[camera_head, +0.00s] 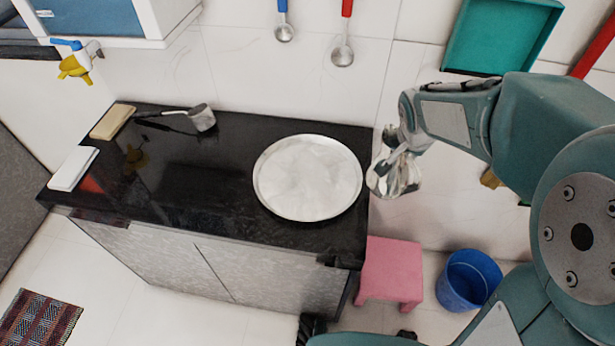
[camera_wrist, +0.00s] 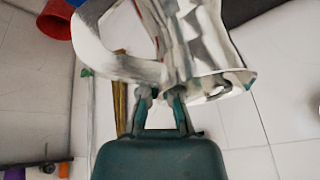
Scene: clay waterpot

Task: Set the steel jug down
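The shiny steel jug (camera_head: 402,178) is at my gripper (camera_head: 393,148), just right of the counter's right edge in the head view. In the wrist view the jug (camera_wrist: 205,45) fills the top middle, tilted in the picture, with its broad curved handle (camera_wrist: 105,55) to the left. The two fingers of my gripper (camera_wrist: 160,98) are closed at the lower end of the handle, against the jug. The exact contact is partly hidden. A round steel tray (camera_head: 307,178) lies on the black counter (camera_head: 215,165), left of the jug.
A pink stool (camera_head: 391,270) and blue bucket (camera_head: 467,279) stand on the floor below right.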

